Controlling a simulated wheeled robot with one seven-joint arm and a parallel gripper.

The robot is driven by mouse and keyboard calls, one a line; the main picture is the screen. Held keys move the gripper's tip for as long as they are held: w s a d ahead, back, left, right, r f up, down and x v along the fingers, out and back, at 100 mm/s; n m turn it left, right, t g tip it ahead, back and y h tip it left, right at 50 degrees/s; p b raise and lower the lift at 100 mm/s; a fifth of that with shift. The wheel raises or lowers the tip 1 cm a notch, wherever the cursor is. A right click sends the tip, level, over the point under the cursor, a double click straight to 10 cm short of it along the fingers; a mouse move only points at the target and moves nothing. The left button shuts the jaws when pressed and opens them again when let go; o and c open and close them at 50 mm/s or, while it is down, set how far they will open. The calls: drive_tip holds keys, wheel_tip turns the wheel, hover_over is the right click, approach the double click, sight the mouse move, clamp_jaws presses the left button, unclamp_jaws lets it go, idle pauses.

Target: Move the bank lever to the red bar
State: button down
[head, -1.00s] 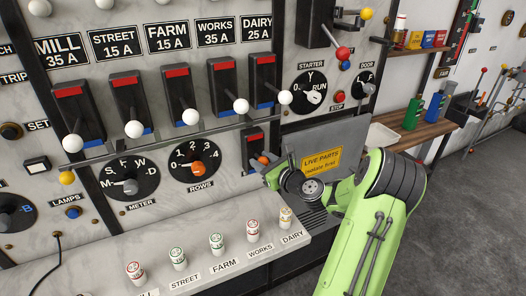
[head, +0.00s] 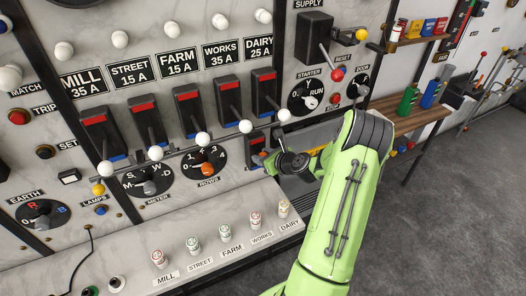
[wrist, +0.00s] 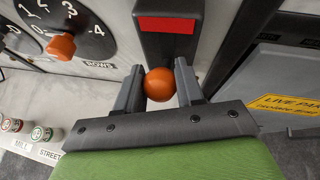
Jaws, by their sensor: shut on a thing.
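The bank lever is a dark upright housing (wrist: 168,50) with a red bar (wrist: 166,24) across its upper part and an orange ball knob (wrist: 159,84). My gripper (wrist: 160,86) has its two fingers on either side of the knob and is shut on it. The knob sits below the red bar in the wrist view, with dark housing between them. In the head view, my gripper (head: 268,160) is at the housing (head: 256,143), right of the rows dial (head: 207,167). My gripper largely hides the knob there.
Several larger levers with white knobs (head: 201,138) stand above and left. An orange-pointer dial (wrist: 62,46) is left of the housing in the wrist view. A grey panel with a yellow warning label (wrist: 286,104) is close on the right. Small labelled plugs (head: 225,233) stand on the ledge below.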

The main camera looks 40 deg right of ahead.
drive_tip(key=shift+w+r, duration=0.1)
drive_tip(key=shift+r, duration=0.1)
drive_tip(key=c, duration=0.7)
unclamp_jaws()
drive_tip(key=shift+f, duration=0.1)
drive_tip(key=shift+c, duration=0.2)
drive_tip(key=d+b+v, duration=0.1)
drive_tip(key=v, duration=1.5)
drive_tip(key=shift+a, duration=0.5)
